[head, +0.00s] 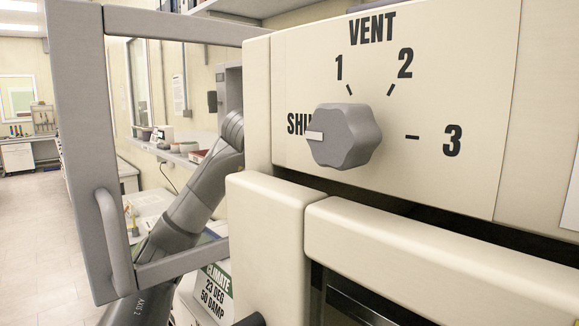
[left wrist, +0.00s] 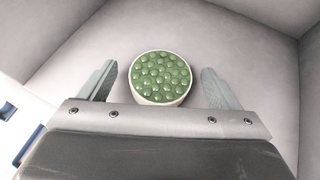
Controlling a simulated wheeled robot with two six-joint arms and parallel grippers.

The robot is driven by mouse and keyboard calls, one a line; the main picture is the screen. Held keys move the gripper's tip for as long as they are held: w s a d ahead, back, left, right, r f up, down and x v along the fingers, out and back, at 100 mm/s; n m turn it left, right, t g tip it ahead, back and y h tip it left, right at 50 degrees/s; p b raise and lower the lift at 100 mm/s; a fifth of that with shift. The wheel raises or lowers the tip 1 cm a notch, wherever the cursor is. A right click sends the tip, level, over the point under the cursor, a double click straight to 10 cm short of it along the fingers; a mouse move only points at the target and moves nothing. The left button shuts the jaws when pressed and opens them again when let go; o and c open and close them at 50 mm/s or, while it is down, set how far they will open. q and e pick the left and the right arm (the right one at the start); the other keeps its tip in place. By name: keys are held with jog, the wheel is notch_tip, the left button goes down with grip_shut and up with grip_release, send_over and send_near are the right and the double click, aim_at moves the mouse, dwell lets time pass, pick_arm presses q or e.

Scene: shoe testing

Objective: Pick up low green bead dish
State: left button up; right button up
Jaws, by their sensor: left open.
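A low round pale dish filled with green beads (left wrist: 160,78) sits on the light grey floor of a box-like space in the left wrist view. My left gripper (left wrist: 158,82) is open, with one finger on each side of the dish and a gap to each. The dish's near edge is partly hidden by the gripper body. In the head view my left arm shows behind an open framed door, and its gripper is hidden there. The dish does not show in the head view. My right gripper is in neither view.
A grey-framed door (head: 75,130) with a handle stands open at the left. A cream cabinet with a VENT knob (head: 345,137) fills the right. In the left wrist view, pale walls (left wrist: 250,55) stand close around the dish. A shelf and counter lie farther back.

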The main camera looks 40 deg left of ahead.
pick_arm(q)
jog(key=shift+d, duration=0.1)
jog(key=shift+c, duration=0.5)
jog(key=c, duration=1)
jog(key=shift+s+r, duration=0.1)
